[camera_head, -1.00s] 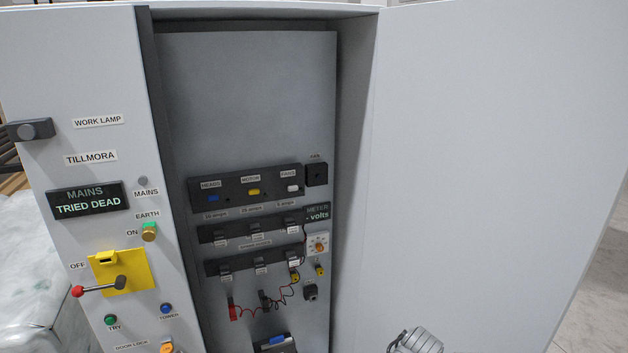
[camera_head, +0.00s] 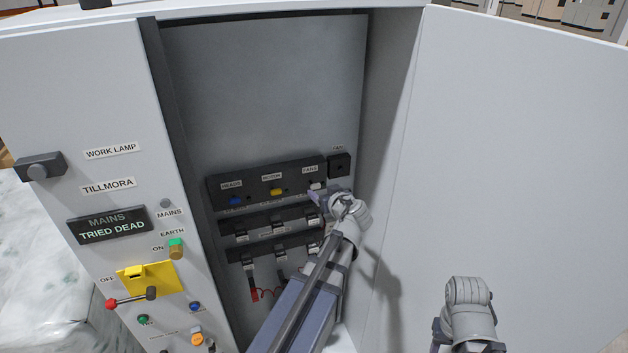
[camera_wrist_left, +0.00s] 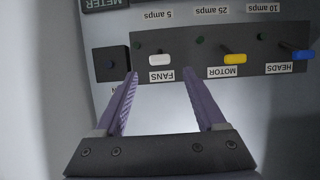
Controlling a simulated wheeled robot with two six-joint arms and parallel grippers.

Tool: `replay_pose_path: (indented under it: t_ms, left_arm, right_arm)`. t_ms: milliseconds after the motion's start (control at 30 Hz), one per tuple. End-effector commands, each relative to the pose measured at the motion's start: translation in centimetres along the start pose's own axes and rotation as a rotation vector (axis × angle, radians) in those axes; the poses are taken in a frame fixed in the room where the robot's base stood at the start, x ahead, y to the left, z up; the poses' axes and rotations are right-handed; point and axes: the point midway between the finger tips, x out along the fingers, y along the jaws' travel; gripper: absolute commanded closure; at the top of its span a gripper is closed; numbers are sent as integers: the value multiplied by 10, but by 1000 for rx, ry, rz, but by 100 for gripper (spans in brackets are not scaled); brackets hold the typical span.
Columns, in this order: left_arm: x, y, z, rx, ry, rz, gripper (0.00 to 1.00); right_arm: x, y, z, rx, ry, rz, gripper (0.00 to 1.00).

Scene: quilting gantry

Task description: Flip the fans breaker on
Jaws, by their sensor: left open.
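The fans breaker (camera_head: 316,185) is a small white toggle at the right end of the dark breaker strip (camera_head: 256,182) inside the open cabinet. In the left wrist view, which is upside down, the white fans toggle (camera_wrist_left: 160,60) sits above its FANS label. My left gripper (camera_head: 326,196) is at the right end of the strip, just below the toggle in the head view. Its purple fingers (camera_wrist_left: 160,74) are open and empty, with the toggle centred beyond the gap between their tips. I cannot tell whether they touch the panel. The toggle's on or off position is unclear.
The yellow motor toggle (camera_head: 277,191) and blue heads toggle (camera_head: 236,201) share the strip. A dark square fitting (camera_head: 339,165) is close on the right. Fuse rows (camera_head: 240,226) lie below. The open door (camera_head: 510,150) bounds the right. A grey link of mine (camera_head: 468,305) shows before it.

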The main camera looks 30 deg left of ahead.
Motion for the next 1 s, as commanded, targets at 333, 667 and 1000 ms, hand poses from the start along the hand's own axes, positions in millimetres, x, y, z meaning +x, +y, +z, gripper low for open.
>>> replay_pose_path:
  t_ms: [333, 667, 1000]
  left_arm:
    - [33, 1, 3, -1, -2, -2, 28]
    - [76, 0, 2, 1, -3, -2, 28]
    - [77, 0, 1, 1, -3, 0, 34]
  right_arm:
    - [15, -1, -1, 1, 1, 0, 50]
    - [30, -3, -2, 3, 2, 0, 50]
    - [30, -3, -2, 3, 2, 0, 50]
